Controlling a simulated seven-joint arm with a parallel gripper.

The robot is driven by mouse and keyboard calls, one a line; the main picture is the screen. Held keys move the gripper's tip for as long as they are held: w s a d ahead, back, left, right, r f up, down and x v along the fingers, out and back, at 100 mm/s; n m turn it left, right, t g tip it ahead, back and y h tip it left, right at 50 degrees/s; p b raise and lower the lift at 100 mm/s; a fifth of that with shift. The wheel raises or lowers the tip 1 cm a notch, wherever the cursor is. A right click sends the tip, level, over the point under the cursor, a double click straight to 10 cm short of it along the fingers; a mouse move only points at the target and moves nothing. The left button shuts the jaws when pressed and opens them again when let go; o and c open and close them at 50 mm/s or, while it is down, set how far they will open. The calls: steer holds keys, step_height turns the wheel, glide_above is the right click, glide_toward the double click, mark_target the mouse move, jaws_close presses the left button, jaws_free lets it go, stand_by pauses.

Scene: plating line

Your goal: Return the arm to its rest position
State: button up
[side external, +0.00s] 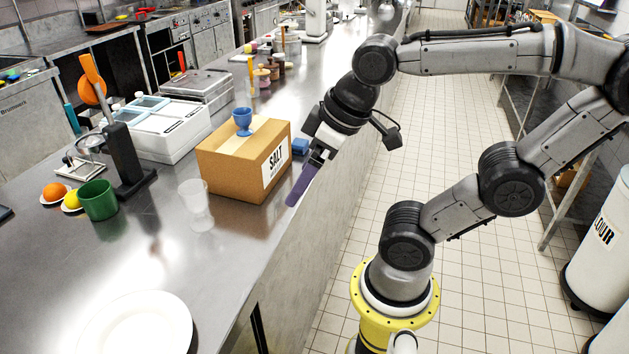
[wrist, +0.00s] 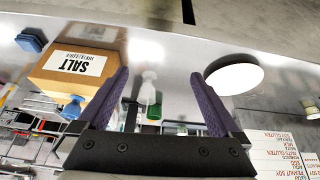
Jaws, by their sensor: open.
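My gripper (side external: 296,190) has purple fingers and hangs at the counter's front edge, just right of the salt box in the side view. In the wrist view its two fingers (wrist: 160,76) stand wide apart with nothing held between them. The arm is bent, reaching from its yellow base over to the counter. No marker of the rest position shows.
The cardboard salt box (side external: 228,165) bears a blue cup (side external: 242,121). A clear cup (side external: 194,194), a green cup (side external: 98,200) and a white plate (side external: 135,325) stand on the steel counter (side external: 225,245). A blue object (side external: 300,146) lies behind the gripper.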

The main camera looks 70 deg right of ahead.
steer(key=shift+s+f+m, duration=0.4)
steer(key=shift+s+f, duration=0.2)
steer(key=shift+s, duration=0.25)
